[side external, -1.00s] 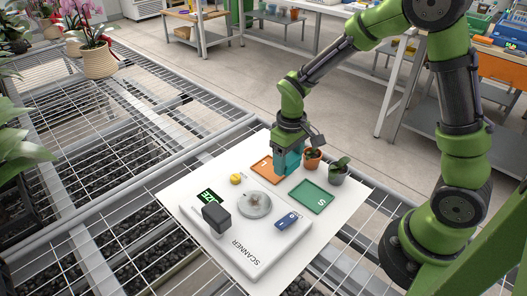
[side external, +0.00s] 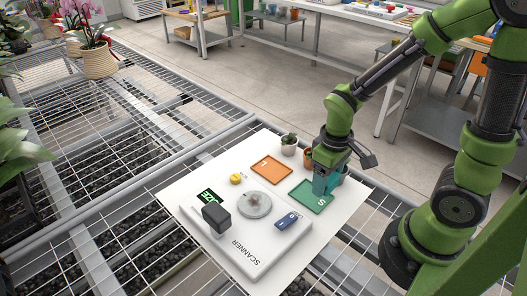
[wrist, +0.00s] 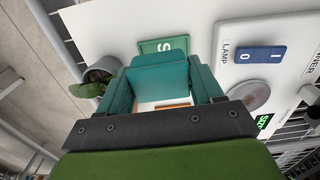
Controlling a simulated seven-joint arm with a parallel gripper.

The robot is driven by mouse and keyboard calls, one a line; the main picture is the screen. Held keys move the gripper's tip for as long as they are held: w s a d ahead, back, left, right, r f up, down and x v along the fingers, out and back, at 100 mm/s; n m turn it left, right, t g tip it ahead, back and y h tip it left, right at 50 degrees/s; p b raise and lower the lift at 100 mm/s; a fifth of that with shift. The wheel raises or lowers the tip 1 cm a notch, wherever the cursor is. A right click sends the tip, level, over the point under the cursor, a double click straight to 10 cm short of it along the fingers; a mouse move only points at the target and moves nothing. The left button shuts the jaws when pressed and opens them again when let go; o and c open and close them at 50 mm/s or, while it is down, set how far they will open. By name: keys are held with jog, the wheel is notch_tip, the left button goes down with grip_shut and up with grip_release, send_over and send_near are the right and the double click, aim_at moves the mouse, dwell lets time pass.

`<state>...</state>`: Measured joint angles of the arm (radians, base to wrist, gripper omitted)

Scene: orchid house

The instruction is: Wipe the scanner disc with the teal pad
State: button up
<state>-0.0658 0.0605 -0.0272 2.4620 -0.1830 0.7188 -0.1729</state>
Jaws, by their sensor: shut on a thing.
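The scanner disc (side external: 256,203) is a round grey plate with a small mark near its middle, set in the white scanner (side external: 240,255). In the wrist view the disc (wrist: 249,97) shows at the right. My gripper (side external: 322,189) is to the right of the disc, apart from it, at the far right corner of the green S mat (side external: 304,198). Its teal fingers are shut on the teal pad (wrist: 160,76), which spans the space between them in the wrist view. In the side view the pad is hard to tell from the fingers.
A black scanner head (side external: 216,216) stands left of the disc. A blue switch (side external: 287,221) and a yellow knob (side external: 235,179) are close by. The orange L mat (side external: 271,170) is clear. A grey pot (side external: 289,150) and a terracotta pot (side external: 307,158) stand behind; my gripper partly hides another.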

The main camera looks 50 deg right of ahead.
jog(key=shift+c, duration=0.8)
jog(key=shift+a, duration=0.1)
jog(key=shift+n, duration=0.9)
jog(key=w+a, duration=0.1)
jog(key=a, duration=0.1)
jog(key=w+a+r, duration=0.1)
jog(key=w+a, duration=0.1)
jog(key=a, duration=0.1)
jog(key=w+a+r, duration=0.1)
jog(key=a, duration=0.2)
jog(key=shift+w+a+r, duration=0.15)
jog(key=shift+w+r, duration=0.05)
jog(key=shift+w, duration=0.1)
notch_tip(320, 180, up, 3)
send_over(265, 211)
jog(key=shift+m, duration=0.9)
jog(key=shift+f, duration=3.55)
jog(key=shift+w, duration=0.35)
jog(key=shift+w+f, duration=0.2)
jog(key=shift+w, duration=0.55)
jog(key=shift+c, duration=0.8)
jog(key=shift+w, duration=2.25)
jog(key=shift+s, duration=3.4)
notch_tip(265, 211, up, 8)
